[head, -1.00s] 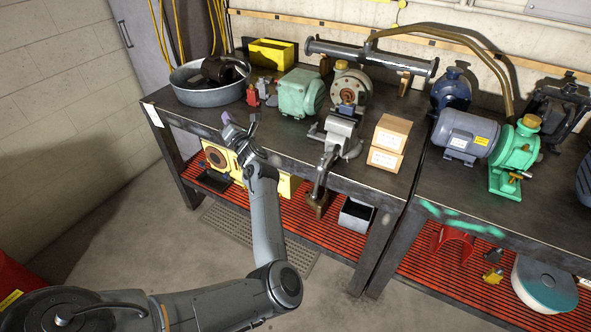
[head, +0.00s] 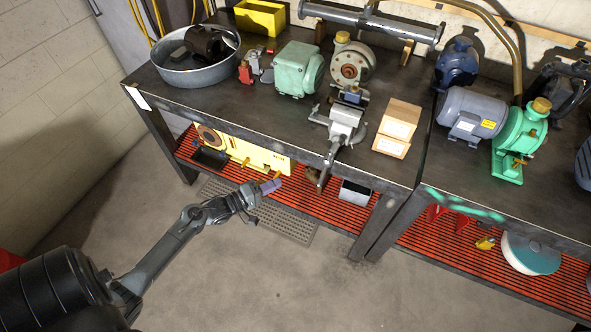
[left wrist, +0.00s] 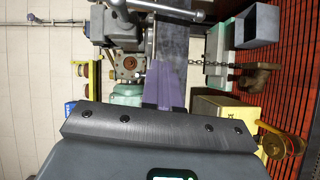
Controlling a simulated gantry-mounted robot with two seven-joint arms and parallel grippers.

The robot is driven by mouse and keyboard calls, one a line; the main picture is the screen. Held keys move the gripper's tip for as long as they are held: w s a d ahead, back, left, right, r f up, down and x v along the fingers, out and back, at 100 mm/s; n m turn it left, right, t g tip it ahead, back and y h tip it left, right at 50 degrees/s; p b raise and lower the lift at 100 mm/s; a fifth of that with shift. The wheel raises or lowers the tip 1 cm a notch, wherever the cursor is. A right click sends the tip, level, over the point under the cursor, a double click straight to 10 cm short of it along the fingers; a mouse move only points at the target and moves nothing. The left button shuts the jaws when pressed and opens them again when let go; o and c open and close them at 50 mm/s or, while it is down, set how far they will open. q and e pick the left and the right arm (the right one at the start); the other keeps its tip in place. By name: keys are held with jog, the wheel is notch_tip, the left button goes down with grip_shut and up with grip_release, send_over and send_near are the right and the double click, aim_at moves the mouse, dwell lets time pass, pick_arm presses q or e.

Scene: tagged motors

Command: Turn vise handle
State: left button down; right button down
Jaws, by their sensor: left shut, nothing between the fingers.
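The grey vise (head: 344,121) is mounted at the front edge of the workbench. Its handle bar (head: 328,165) hangs down in front of that edge. In the left wrist view, turned sideways, the vise (left wrist: 108,22) is at top left and the handle bar (left wrist: 165,9) runs along the top, with a rounded end. My left gripper (head: 270,186) is in front of the bench, left of the handle and apart from it. Its purple-grey fingers (left wrist: 163,83) are shut and empty. My right gripper is not in view.
Cardboard boxes (head: 397,128) stand right of the vise, and a green motor (head: 298,70) stands behind it to the left. A yellow machine (head: 262,158) and an open grey box (head: 356,191) sit on the red slatted shelf.

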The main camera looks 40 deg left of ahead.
pick_arm(q)
jog(key=b, duration=0.1)
send_near(321, 177)
jog(key=w+a, duration=0.3)
jog(key=w, duration=0.2)
jog(key=w+d, duration=0.2)
jog(key=d, duration=0.1)
jog(key=shift+f, duration=0.2)
jog(key=shift+s+d, duration=0.1)
jog(key=shift+w+d+f+n, duration=0.1)
jog(key=shift+w+d+n, duration=0.05)
jog(key=shift+d+n, duration=0.15)
jog(key=shift+w+d+f+n, duration=0.15)
jog(key=shift+d+n, duration=0.05)
jog(key=shift+d, duration=0.35)
jog(key=shift+a, duration=0.15)
